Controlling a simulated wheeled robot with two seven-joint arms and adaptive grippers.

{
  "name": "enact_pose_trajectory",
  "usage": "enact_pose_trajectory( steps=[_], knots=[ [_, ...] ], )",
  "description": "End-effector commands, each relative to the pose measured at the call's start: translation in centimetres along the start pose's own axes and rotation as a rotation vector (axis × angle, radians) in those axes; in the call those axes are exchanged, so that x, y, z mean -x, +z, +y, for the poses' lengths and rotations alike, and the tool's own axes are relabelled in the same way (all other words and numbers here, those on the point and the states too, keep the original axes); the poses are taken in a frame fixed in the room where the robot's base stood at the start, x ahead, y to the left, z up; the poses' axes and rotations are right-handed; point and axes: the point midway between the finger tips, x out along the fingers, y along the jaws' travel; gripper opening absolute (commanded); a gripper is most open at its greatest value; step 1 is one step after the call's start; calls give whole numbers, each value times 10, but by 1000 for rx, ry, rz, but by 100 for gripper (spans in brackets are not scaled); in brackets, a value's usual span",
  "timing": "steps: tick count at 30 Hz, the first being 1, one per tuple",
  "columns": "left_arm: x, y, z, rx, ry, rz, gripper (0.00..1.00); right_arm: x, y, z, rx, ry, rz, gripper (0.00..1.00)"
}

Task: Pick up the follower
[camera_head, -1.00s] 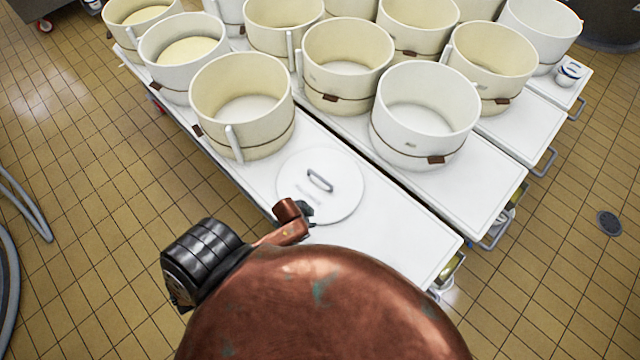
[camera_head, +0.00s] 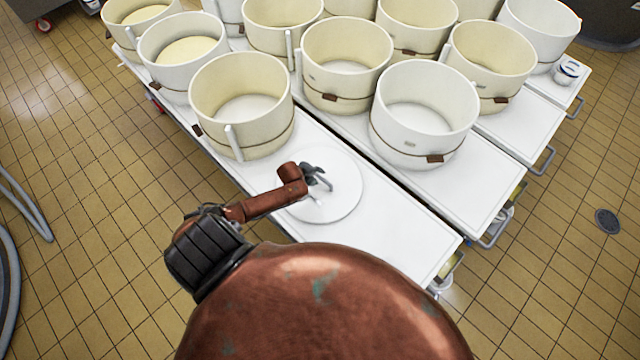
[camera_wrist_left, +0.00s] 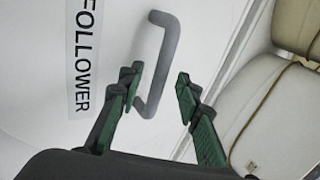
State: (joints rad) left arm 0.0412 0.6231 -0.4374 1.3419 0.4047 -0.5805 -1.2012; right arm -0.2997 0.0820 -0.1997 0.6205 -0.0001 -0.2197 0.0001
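The follower (camera_head: 345,205) is a round white disc lying flat on the white table, with a grey bar handle standing up at its middle. In the left wrist view the follower (camera_wrist_left: 40,115) carries a label reading FOLLOWER, and its grey handle (camera_wrist_left: 166,62) shows beside it. My left gripper (camera_head: 318,176) is over the disc at the handle. In the left wrist view its two green-padded fingers (camera_wrist_left: 158,88) are apart, with the lower end of the handle showing between their tips. It is not closed on the handle. My right gripper is not in view.
A cream mould (camera_head: 243,140) stands just behind the follower, and a white mould (camera_head: 425,150) stands to its right on the neighbouring table. Several more moulds fill the back. The table's front end (camera_head: 400,240) is bare. A hose (camera_head: 22,205) lies on the tiled floor at left.

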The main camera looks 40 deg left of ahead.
Motion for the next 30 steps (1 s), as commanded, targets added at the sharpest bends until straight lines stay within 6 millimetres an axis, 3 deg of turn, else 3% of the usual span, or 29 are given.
enact_pose_trajectory(
  steps=[6, 14, 27, 30],
  knots=[
    [-24, -1, 1, 2, 1, 0, 32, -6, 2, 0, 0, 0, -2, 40],
    [-25, -1, 0, 1, 0, 0, 31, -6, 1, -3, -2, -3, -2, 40],
    [-25, -1, 0, 1, 1, 0, 1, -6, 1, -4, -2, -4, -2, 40],
    [-25, -1, 0, 1, 1, 0, 0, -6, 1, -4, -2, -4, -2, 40]
  ],
)
